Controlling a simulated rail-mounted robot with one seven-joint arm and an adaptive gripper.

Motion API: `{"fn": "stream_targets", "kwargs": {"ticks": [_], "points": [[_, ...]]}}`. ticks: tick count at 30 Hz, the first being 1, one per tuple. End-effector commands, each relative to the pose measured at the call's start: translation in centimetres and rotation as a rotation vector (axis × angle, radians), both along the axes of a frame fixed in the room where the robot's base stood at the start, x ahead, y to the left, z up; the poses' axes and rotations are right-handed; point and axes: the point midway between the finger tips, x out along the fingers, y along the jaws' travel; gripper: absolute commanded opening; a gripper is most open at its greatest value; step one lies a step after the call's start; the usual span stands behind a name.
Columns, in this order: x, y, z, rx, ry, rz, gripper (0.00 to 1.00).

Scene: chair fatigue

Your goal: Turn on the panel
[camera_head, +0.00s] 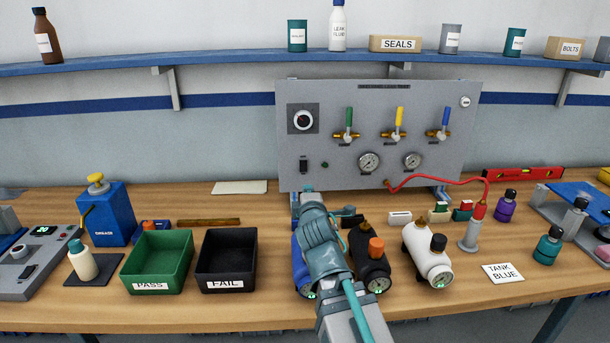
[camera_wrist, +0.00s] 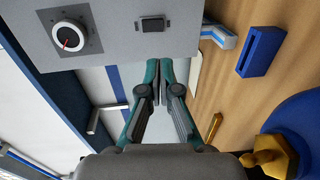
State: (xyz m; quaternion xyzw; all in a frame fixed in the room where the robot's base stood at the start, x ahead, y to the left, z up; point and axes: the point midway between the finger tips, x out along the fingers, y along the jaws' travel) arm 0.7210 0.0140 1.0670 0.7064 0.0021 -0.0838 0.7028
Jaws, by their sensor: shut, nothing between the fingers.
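The grey panel (camera_head: 430,155) stands upright at the back of the bench, with a round dial knob (camera_head: 303,119) at its upper left and a dark rocker switch (camera_head: 303,166) below it. A small dark green indicator (camera_head: 325,165) sits right of the switch. In the wrist view, the switch (camera_wrist: 153,23) and the knob (camera_wrist: 70,37) show on the panel face (camera_wrist: 110,30). My gripper (camera_wrist: 159,66) is shut and empty, its fingertips near the panel's edge by the switch. Contact cannot be told. In the head view my arm hides most of the gripper.
Blue (camera_head: 299,262), black (camera_head: 370,268) and white (camera_head: 424,252) tanks stand around my arm. A green PASS bin (camera_head: 157,285) and a black FAIL bin (camera_head: 226,286) are to the left. A red hose (camera_head: 440,179) runs from the panel to the right. Valves and gauges fill the panel's right part.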

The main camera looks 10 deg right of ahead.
Motion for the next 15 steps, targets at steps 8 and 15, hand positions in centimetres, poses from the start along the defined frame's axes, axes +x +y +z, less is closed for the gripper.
{"fn": "stream_targets", "kwargs": {"ticks": [8,15], "points": [[0.14,0.00,0.15,0.002,0.000,-0.001,0.00],[0.77,-0.23,0.58,0.002,-0.001,-0.011,0.00]]}}
